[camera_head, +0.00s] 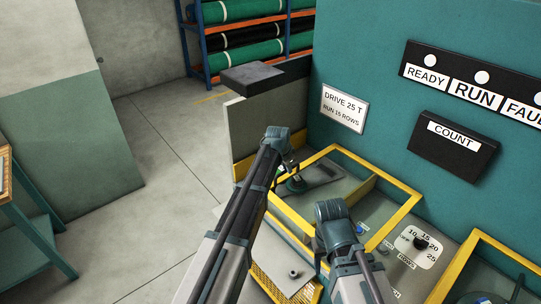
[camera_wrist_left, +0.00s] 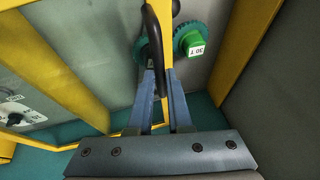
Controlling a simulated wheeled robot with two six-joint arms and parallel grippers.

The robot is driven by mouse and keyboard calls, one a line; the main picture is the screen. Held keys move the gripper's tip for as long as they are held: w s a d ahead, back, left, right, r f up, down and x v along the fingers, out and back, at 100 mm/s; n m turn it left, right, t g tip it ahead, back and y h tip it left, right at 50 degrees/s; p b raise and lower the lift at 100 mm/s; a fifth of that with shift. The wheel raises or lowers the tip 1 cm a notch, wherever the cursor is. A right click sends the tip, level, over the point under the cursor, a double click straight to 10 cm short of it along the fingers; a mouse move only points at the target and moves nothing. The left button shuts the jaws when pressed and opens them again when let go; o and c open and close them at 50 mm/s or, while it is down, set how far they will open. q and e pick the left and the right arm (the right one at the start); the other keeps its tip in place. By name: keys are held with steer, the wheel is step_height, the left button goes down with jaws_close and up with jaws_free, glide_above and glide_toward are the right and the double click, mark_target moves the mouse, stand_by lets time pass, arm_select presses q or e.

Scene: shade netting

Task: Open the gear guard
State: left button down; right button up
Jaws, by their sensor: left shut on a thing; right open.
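The gear guard (camera_head: 402,212) is a yellow-framed clear panel on the front of the teal machine. Its yellow frame also shows in the left wrist view (camera_wrist_left: 62,58). My left gripper (camera_head: 292,166) is over the far left part of the frame. In the left wrist view its fingers (camera_wrist_left: 160,80) are shut on a black curved handle (camera_wrist_left: 152,22). Green gears (camera_head: 296,184) lie beneath; one bears a "30 T" label (camera_wrist_left: 196,49). How far the guard is raised I cannot tell. My right gripper (camera_head: 322,264) is at the near side of the guard, its fingers mostly hidden.
A dial plate (camera_head: 418,245) with a black knob is right of the guard. Another yellow frame (camera_head: 485,240) stands further right. The floor (camera_head: 150,165) at left is clear.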

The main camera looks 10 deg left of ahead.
arm_select(q)
steer(key=s+d, duration=0.3)
steer(key=d, duration=0.1)
steer(key=s+d, duration=0.3)
steer(key=d, duration=0.1)
steer(key=s+d, duration=0.4)
steer(key=d, duration=0.1)
steer(key=shift+s, duration=0.1)
steer(key=c, duration=0.8)
jaws_free()
steer(key=shift+c, duration=0.2)
steer(key=shift+a+r, duration=0.1)
steer(key=p+v, duration=1.2)
steer(key=v, duration=0.1)
steer(key=shift+s+r, duration=0.15)
steer(key=shift+r, duration=0.1)
